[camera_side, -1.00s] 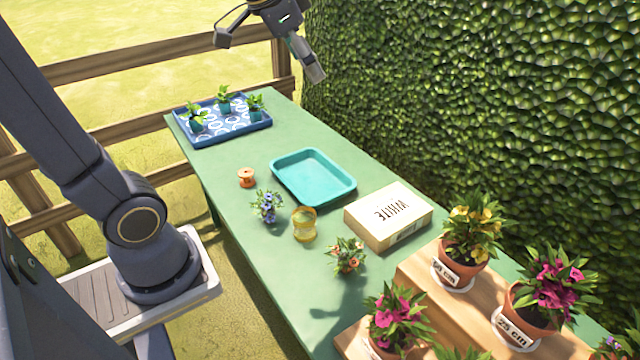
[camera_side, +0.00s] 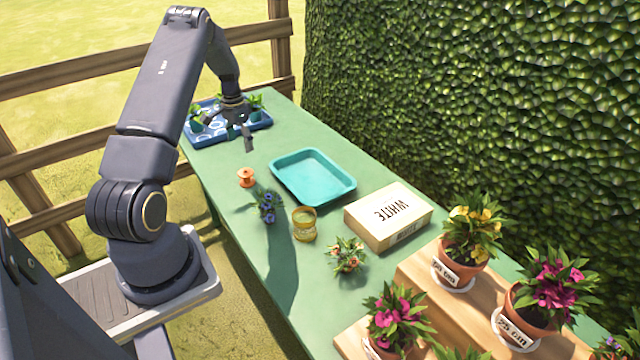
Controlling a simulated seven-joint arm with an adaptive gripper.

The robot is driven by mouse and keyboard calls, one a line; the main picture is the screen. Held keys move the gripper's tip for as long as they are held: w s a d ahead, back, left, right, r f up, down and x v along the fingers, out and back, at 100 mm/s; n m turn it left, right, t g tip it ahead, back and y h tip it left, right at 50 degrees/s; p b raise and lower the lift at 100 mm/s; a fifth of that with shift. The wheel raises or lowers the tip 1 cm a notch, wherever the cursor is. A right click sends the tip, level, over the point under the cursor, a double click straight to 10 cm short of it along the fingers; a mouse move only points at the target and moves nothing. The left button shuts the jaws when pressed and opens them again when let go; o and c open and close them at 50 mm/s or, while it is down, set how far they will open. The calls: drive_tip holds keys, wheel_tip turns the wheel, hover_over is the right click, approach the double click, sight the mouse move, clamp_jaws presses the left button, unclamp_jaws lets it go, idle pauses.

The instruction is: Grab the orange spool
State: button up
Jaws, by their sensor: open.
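The orange spool (camera_side: 246,178) stands upright on the green table, near its left edge and left of the turquoise tray. My gripper (camera_side: 240,141) is above the table, up and slightly left of the spool in the picture, in front of the blue patterned tray. It points down with its fingers spread and nothing between them. It is apart from the spool.
The turquoise tray (camera_side: 290,194) is empty. A purple-flowered plant (camera_side: 267,206), a yellow glass jar (camera_side: 304,224) and an orange-flowered plant (camera_side: 346,256) stand nearer the camera. The blue patterned tray (camera_side: 193,143) holds seedlings. A box marked WHITE (camera_side: 388,216) lies at right.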

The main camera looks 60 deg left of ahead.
sight(246, 172)
wheel_tip(246, 172, down, 14)
drive_tip(key=shift+w+a+r, duration=0.1)
drive_tip(key=shift+a, duration=0.05)
idle(0.3)
drive_tip(key=shift+c, duration=0.3)
drive_tip(key=c, duration=1.1)
drive_tip(key=shift+r, duration=0.15)
